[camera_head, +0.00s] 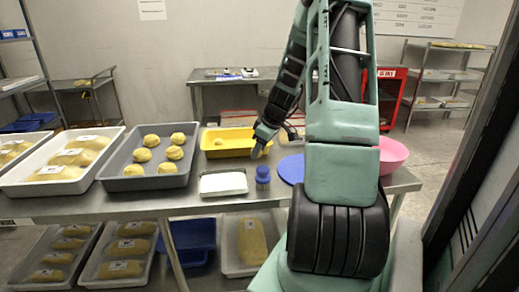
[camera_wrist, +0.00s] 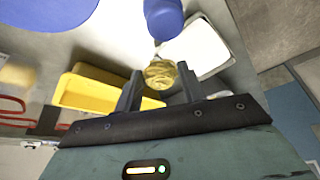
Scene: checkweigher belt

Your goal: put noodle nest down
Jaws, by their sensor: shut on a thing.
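My gripper (camera_wrist: 160,86) is shut on a noodle nest (camera_wrist: 160,74), a pale yellow coil between its two fingers in the wrist view. In the head view my gripper (camera_head: 259,150) is above the table near the right end of the yellow tray (camera_head: 240,151); the held nest is hard to make out there. The yellow tray also shows in the wrist view (camera_wrist: 72,92). A small yellow piece (camera_head: 219,142) lies in it. A grey tray (camera_head: 112,182) to the left holds several nests (camera_head: 167,168).
A blue disc (camera_head: 291,168) and a pink bowl (camera_head: 392,153) are to the right. A white tray of packs (camera_head: 20,187) stands at far left.

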